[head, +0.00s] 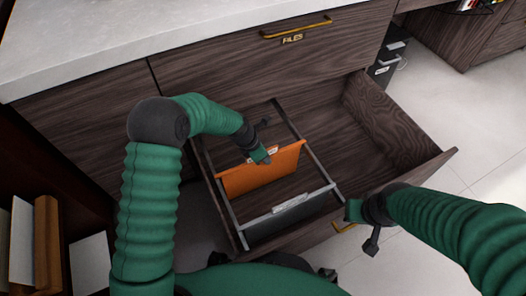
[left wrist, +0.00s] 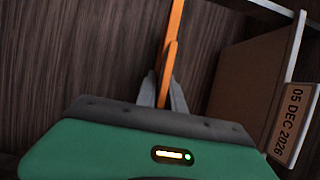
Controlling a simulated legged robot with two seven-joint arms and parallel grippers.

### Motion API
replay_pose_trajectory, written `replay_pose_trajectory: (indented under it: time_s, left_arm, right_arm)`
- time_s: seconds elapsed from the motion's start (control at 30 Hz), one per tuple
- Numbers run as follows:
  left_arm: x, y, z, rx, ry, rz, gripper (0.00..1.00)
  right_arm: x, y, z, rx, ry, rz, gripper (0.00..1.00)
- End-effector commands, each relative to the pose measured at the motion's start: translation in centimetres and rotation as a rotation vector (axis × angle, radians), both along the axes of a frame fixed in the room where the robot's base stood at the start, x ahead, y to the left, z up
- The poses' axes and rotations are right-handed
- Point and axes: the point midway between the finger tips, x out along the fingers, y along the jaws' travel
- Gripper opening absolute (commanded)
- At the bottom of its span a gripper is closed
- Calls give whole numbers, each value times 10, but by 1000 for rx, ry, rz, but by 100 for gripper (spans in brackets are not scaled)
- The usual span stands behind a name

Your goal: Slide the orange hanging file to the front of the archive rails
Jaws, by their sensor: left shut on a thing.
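The orange hanging file (head: 262,174) hangs across the two grey archive rails (head: 318,165) inside the open drawer, around the middle of their length. It has a pale label tab on its top edge. My left gripper (head: 262,158) is at this top edge, shut on it. In the left wrist view the orange file (left wrist: 172,45) shows edge-on, its edge between the fingers of my left gripper (left wrist: 164,95).
A dark grey file (head: 287,218) hangs nearer the drawer front; a file labelled "05 DEC 2026" (left wrist: 294,125) shows in the left wrist view. Bare rail separates the orange and grey files. The drawer (head: 398,135) is empty right of the rails.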

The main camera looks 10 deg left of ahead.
Motion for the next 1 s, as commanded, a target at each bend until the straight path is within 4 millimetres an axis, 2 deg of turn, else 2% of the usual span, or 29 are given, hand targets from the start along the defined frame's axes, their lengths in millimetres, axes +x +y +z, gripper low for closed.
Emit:
replay_pose_trajectory:
  time_s: [1.0]
  left_arm:
    - [-51, -35, 1, -1, 1, -2, 0]
  right_arm:
    - [0, 0, 27, 0, 0, 0, 20]
